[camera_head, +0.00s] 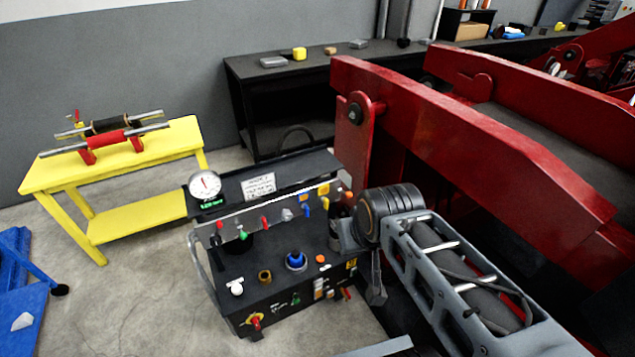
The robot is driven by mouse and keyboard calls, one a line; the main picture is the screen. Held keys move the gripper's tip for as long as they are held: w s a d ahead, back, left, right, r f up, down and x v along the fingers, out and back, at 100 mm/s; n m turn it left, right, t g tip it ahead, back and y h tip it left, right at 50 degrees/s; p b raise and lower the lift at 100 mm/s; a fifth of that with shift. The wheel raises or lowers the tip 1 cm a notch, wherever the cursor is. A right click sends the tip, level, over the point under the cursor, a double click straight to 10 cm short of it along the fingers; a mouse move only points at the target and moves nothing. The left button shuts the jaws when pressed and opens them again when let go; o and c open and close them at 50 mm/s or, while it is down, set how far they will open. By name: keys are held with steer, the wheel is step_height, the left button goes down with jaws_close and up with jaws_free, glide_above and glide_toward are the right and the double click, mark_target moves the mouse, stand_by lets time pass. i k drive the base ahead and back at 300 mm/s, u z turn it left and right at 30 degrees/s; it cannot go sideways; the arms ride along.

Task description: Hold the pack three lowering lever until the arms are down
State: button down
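A black hydraulic console (262,290) stands at the middle, with a sloped strip of small levers (264,223) in red, green, blue and orange-yellow. No readable label shows which lever is the pack three lowering lever. The large red arms (470,140) of the positioner are at the right and slope down towards the right; how far they are from fully down cannot be told. My arm (465,280) reaches in from the lower right, its thick dark joint beside the console's right end. My gripper cannot be made out, and any contact with a lever is hidden.
A round gauge (205,185) sits on the console's left rear. A yellow bench (150,160) with red roller stands is at the left, a blue frame (18,265) at the lower left. A dark workbench (290,75) lines the wall. Grey floor is clear left of the console.

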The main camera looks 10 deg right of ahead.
mark_target(348, 194)
steer(key=u, duration=0.05)
steer(key=i, duration=0.95)
steer(key=z, duration=0.35)
